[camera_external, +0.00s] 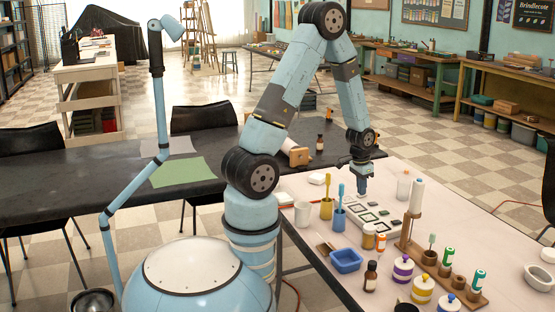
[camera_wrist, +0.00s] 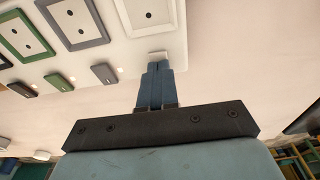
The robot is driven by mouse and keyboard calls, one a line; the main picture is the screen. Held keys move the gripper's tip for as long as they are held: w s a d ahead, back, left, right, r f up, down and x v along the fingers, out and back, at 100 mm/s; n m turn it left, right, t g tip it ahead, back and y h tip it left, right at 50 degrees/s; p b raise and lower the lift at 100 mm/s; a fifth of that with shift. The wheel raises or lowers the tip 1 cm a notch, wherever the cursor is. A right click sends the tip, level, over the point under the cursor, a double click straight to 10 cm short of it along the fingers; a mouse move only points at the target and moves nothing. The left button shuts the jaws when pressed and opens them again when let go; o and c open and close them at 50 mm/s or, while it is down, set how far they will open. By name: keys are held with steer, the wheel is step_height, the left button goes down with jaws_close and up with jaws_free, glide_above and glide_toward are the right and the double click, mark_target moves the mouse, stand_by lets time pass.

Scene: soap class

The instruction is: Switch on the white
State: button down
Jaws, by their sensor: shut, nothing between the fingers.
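A white panel (camera_external: 398,233) lies on the pale table, with framed plates in several colours. In the wrist view the panel (camera_wrist: 100,57) fills the upper left. It carries a white-framed plate (camera_wrist: 125,14), a grey-framed one (camera_wrist: 88,41) and a green-framed one (camera_wrist: 47,52). Small rocker switches sit in a row below them, a grey one (camera_wrist: 104,73) and a green one (camera_wrist: 59,82) among them. A small white switch (camera_wrist: 158,54) is at my fingertips, partly hidden by them. My gripper (camera_external: 362,198) is shut and empty, pointing down at the panel's far end. I cannot tell whether it touches the switch.
A dark table (camera_external: 80,195) is behind.

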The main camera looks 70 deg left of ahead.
steer(key=shift+r, duration=0.15)
step_height(320, 180, up, 14)
steer(key=s, duration=0.1)
steer(key=shift+s+f, duration=0.2)
steer(key=shift+s, duration=0.1)
stand_by(0.3)
steer(key=shift+w, duration=0.65)
steer(key=shift+f, duration=0.15)
steer(key=f, duration=0.4)
steer(key=w+f, duration=0.1)
steer(key=f, duration=0.8)
steer(key=shift+w+f, duration=0.35)
steer(key=shift+f, duration=0.05)
